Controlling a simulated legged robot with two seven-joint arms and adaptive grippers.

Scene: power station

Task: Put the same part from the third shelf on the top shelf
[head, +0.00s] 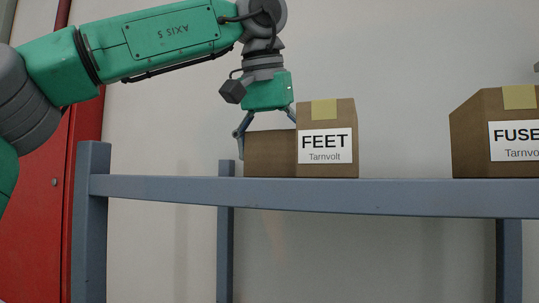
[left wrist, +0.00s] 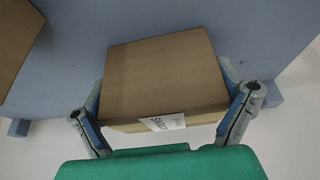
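My left gripper (head: 266,140) reaches down over a plain brown box (head: 270,154) at shelf height, left of the box labelled FEET (head: 327,120). In the left wrist view the gripper's fingers (left wrist: 165,100) stand on both sides of this box (left wrist: 160,75), with their pads against its two sides. A white label shows on its near face there, too small and turned to read surely. In the head view its visible face has no label. The far finger is partly hidden behind the FEET box.
A box labelled FUSE (head: 514,118), cut off by the frame, stands farther right. The blue-grey shelf rail (head: 300,195) runs below the boxes, with wide free room between FEET and FUSE. A red panel (head: 35,220) is at the left. Lower shelves are out of view.

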